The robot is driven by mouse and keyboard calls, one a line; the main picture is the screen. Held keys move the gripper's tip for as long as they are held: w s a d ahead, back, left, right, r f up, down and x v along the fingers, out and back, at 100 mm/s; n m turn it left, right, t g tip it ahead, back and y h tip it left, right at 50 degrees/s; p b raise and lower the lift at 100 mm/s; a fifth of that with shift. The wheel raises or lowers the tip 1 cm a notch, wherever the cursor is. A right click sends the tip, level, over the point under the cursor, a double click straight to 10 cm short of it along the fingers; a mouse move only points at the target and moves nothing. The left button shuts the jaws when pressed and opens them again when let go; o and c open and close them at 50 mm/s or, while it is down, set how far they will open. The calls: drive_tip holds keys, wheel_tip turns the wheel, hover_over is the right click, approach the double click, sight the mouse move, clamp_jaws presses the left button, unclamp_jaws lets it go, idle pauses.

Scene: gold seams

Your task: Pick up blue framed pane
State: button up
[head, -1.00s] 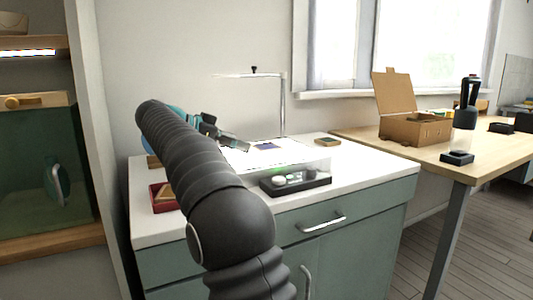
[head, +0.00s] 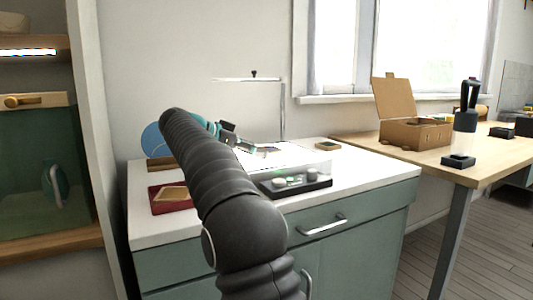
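My gripper (head: 252,147) is low over the lit white panel on the white counter, seen from behind and the side. Its fingers are small, and I cannot tell whether they are open or shut. A small dark blue patch (head: 270,150), perhaps the blue framed pane, shows at the fingertips. The gripper covers most of it, and I cannot tell whether they touch. A blue disc (head: 152,139) stands upright at the back left of the counter, partly behind my arm.
A red tray (head: 158,207) holds a wooden-framed piece at the left. A black tray (head: 308,187) with small round pots is at the front edge. A small framed piece (head: 327,146) lies at the back right. A thin lamp stand (head: 283,108) rises behind the panel.

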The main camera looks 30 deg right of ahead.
drive_tip(key=shift+c, duration=0.5)
drive_tip(key=shift+r+p, duration=0.4)
drive_tip(key=shift+r, duration=0.25)
wheel_tip(320, 180, up, 3)
drive_tip(key=shift+r+p, duration=0.1)
drive_tip(key=shift+p, duration=0.75)
drive_tip(key=s+d+r+p, duration=0.3)
drive_tip(key=s+d+r, duration=0.2)
drive_tip(key=s+r, duration=0.4)
drive_tip(key=shift+s, duration=0.75)
drive_tip(key=shift+d, duration=0.1)
